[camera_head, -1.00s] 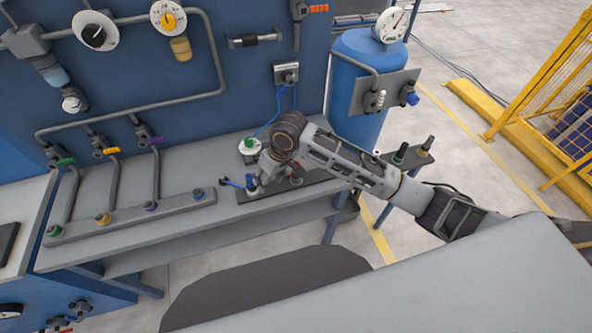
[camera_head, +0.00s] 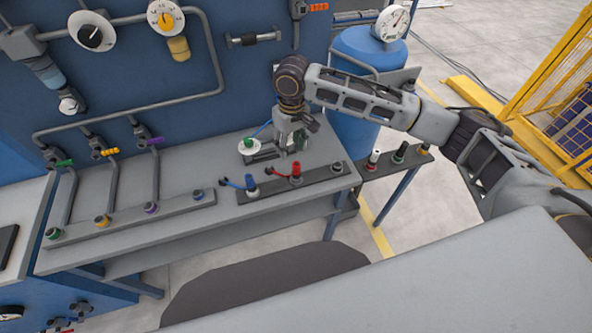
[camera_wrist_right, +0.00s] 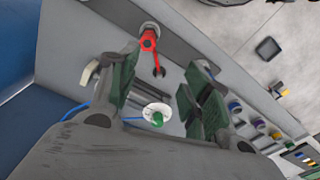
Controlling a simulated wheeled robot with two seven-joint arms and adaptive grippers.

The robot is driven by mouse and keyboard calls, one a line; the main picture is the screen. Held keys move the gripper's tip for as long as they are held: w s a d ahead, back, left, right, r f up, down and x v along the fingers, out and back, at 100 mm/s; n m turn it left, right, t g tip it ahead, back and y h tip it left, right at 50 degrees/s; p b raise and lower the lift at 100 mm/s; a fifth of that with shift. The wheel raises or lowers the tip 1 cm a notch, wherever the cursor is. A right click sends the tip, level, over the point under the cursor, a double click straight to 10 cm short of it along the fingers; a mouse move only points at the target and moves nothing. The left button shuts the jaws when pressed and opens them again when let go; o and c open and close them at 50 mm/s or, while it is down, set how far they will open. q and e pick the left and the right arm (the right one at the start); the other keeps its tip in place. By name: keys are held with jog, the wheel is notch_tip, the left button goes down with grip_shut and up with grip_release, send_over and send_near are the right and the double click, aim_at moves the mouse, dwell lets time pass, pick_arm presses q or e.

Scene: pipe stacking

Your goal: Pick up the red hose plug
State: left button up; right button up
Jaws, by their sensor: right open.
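The red hose plug (camera_head: 296,172) stands upright on the dark rail at the front of the bench, with a short red tail lying to its left. My right gripper (camera_head: 291,141) is above the bench just behind the plug. In the wrist view its green-padded fingers (camera_wrist_right: 161,80) are spread apart and empty, with the plug beyond their tips. My left gripper is not in view.
A blue plug (camera_head: 251,186) stands on the same rail to the left. A white disc with a green knob (camera_head: 249,146) sits behind it, close to my gripper. A longer rail with coloured fittings (camera_head: 131,217) lies left. A blue tank (camera_head: 356,85) stands at the back right.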

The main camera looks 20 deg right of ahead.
aim_at(296, 164)
jog(key=shift+w+d+r, duration=0.3)
jog(key=shift+d+r, duration=0.5)
jog(key=shift+d, duration=0.15)
jog(key=shift+f, duration=4.35)
jog(key=shift+f+p, duration=0.65)
jog(key=shift+f, duration=1.95)
jog(key=shift+s, duration=0.1)
jog(key=shift+c, duration=0.5)
grip_shut()
